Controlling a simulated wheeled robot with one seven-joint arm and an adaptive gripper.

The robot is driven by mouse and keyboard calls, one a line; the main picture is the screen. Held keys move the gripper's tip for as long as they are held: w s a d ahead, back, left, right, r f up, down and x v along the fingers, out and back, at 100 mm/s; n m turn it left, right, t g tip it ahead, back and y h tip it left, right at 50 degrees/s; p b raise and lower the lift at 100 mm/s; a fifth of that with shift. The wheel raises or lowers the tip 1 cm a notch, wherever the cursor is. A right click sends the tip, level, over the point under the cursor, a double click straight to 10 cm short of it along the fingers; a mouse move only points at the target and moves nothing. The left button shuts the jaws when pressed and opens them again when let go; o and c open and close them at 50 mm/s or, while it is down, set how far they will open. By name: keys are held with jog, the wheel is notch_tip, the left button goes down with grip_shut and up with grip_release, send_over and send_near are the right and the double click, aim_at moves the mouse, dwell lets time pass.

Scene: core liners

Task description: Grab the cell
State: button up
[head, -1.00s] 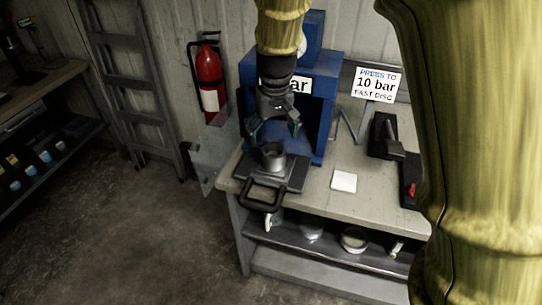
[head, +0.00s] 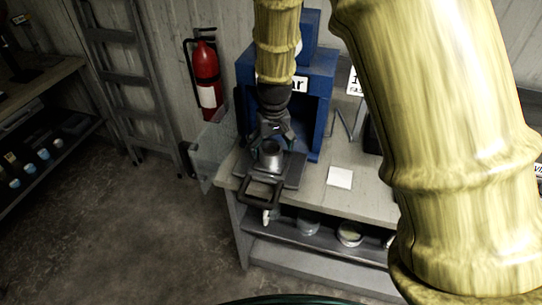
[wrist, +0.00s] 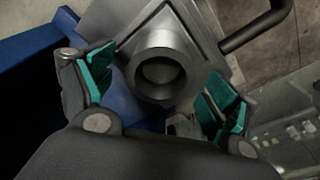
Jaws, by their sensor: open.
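The cell is a grey metal cup-like cylinder (head: 270,157) with an open top, standing upright on a dark sliding plate (head: 293,172) in front of the blue press (head: 317,110). In the wrist view the cell (wrist: 160,72) shows its round hollow mouth between and just ahead of my fingers. My gripper (wrist: 160,92) is open, with a green-padded finger on each side of the cell. I see no clear contact between the pads and the cell. In the head view my gripper (head: 272,138) is right behind and above the cell, and its fingertips are partly hidden.
The plate has a black handle (head: 262,192) at its front. A white square pad (head: 340,178) lies on the bench (head: 318,198) to the right. A clear panel (head: 208,158) stands left of the press. A red fire extinguisher (head: 206,75) hangs on the wall.

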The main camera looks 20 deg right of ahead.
jog(key=shift+w+f, duration=0.1)
jog(key=shift+f, duration=0.75)
grip_shut()
jog(key=shift+r, duration=0.1)
